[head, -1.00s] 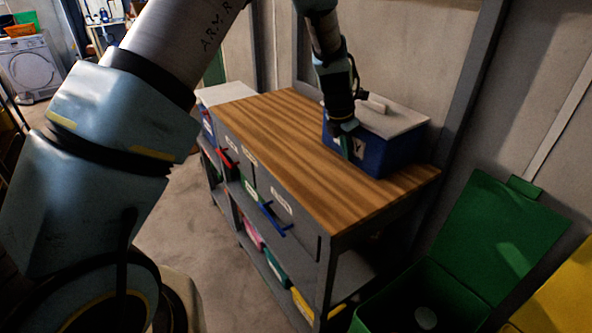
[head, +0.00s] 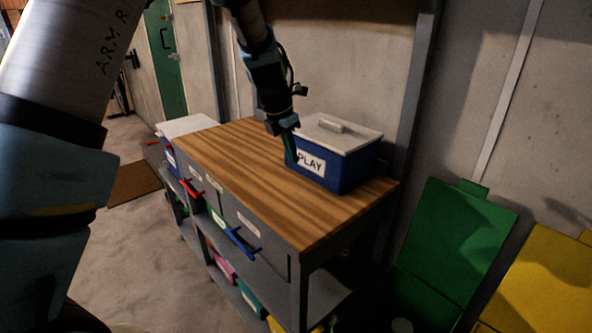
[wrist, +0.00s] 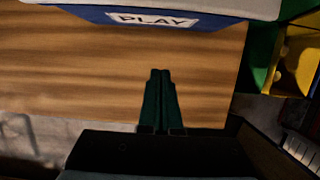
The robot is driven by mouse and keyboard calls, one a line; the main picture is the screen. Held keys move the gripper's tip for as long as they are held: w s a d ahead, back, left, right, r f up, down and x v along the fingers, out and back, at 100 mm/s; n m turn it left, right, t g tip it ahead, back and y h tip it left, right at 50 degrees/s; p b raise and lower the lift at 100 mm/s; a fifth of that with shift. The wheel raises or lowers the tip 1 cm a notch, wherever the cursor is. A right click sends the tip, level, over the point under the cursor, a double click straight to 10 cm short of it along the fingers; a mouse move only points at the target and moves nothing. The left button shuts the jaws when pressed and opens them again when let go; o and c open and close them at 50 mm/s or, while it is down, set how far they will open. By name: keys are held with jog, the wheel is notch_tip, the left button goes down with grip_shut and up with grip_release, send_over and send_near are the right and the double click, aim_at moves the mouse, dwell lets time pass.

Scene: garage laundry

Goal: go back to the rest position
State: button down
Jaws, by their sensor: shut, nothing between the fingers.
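My gripper (head: 291,150) is shut and empty. It hangs over the wooden workbench top, in front of the left side of a blue box (head: 345,171) with a white lid, labelled PLAY. In the wrist view my gripper's two green fingers (wrist: 160,73) lie side by side over the wood, pointing at the blue box (wrist: 90,14), with a clear gap between them in that picture. My forearm and upper arm fill the left of the head view.
The workbench (head: 290,214) has drawers with red and blue handles and a lower shelf with coloured bins. A green lidded bin (head: 452,245) and a yellow bin (head: 545,275) stand to the right. Open floor (head: 125,240) lies left of the bench.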

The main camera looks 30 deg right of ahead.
jog(key=w+a+r+m+y, duration=0.2)
jog(key=a+m, duration=0.8)
jog(key=a, duration=1.4)
jog(key=s+a+m, duration=0.4)
jog(key=a+m, duration=0.1)
jog(key=a, duration=0.4)
jog(key=s+a+f+m+t+y, duration=0.1)
jog(key=s+a+m, duration=0.4)
jog(key=a, duration=0.3)
jog(key=shift+s+a+f+m, duration=0.2)
jog(key=shift+a+m, duration=0.15)
jog(key=shift+m, duration=0.25)
